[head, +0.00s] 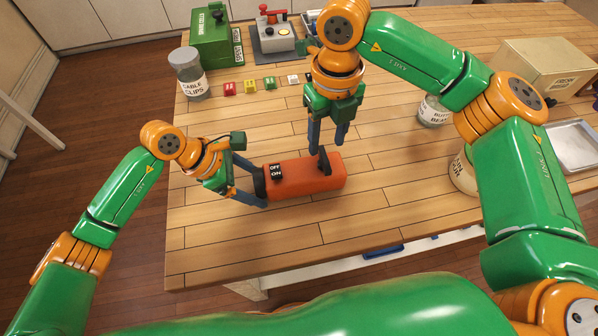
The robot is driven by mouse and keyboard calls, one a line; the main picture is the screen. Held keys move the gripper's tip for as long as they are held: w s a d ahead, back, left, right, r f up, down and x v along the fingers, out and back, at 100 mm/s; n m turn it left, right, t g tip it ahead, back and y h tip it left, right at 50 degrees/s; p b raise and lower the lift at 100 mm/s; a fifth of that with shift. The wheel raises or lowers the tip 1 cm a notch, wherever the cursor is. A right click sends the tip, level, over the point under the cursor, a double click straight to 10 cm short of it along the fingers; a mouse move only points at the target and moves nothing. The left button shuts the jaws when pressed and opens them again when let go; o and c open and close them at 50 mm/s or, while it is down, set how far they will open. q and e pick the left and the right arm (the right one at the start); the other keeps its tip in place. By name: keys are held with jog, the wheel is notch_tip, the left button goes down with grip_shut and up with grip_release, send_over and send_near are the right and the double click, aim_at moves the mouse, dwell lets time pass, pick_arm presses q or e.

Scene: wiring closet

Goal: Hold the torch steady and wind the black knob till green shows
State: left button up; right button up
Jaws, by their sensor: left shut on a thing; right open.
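The torch (308,176) is an orange-red body with a dark head at its left end, lying on the wooden bench. A black plate on it reads OFF and ON. A black knob (323,161) stands up from its top, right of that plate. My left gripper (262,186) is shut on the torch's dark left end. My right gripper (328,147) is open and points down over the torch. I see no green mark on the torch.
Behind stand a cable clips jar (191,76), a green box (216,40) and a grey device with a red lever (275,38). Several small coloured blocks (250,84) lie in a row. Cans (432,112), a beige box (545,66) and a metal tray (575,147) are right. The front bench is clear.

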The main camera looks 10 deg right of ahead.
aim_at(325, 157)
jog(key=shift+f, duration=2.3)
jog(key=shift+c, duration=0.3)
grip_shut()
jog(key=m, duration=2.5)
jog(key=shift+o, duration=0.3)
grip_release()
jog(key=shift+r, duration=0.1)
